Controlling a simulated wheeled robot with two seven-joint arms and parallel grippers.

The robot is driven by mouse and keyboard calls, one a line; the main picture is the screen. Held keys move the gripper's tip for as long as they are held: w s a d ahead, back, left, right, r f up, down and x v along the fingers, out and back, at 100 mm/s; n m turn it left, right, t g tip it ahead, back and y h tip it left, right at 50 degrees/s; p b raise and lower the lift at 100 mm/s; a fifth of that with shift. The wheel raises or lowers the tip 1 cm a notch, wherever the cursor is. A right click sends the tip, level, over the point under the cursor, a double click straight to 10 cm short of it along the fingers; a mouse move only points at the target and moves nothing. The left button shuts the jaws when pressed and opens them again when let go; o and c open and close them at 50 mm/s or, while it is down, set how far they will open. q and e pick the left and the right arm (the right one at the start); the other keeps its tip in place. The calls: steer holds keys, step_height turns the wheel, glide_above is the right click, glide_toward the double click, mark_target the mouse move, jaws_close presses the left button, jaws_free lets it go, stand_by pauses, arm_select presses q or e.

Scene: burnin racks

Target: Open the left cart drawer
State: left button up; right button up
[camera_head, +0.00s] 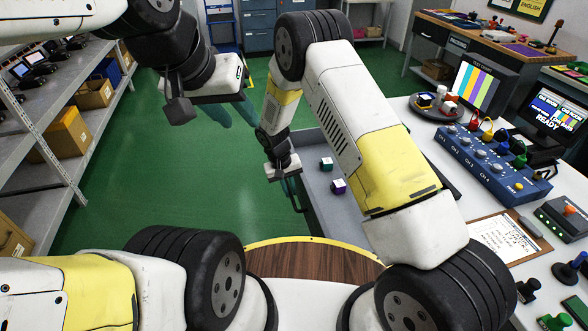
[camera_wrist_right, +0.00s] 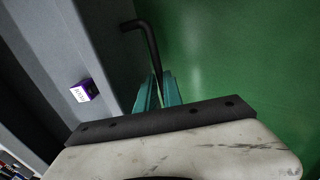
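The cart drawer (camera_head: 345,212) is a grey open-topped tray. It stands pulled out at the left side of the white-topped bench, and its inside shows. A teal cube (camera_head: 326,164) and a purple cube (camera_head: 338,187) lie in it; the purple one also shows in the right wrist view (camera_wrist_right: 84,90). My right gripper (camera_wrist_right: 158,82) is at the drawer's outer side, its teal fingers close together around the dark bent handle (camera_wrist_right: 146,30). My left gripper (camera_head: 236,114) is open and empty over the green floor, away from the drawer.
The bench top (camera_head: 408,112) at right holds a blue switch box (camera_head: 490,165), a clipboard (camera_head: 503,238) and monitors. A grey shelf rack (camera_head: 62,150) with boxes stands at left. The green floor (camera_head: 150,170) between is clear.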

steer(key=o, duration=0.4)
step_height(320, 180, up, 8)
steer(key=a, duration=0.1)
steer(key=shift+s+a+f, duration=0.15)
steer(key=shift+s+a, duration=0.05)
steer(key=shift+s, duration=0.05)
stand_by(0.5)
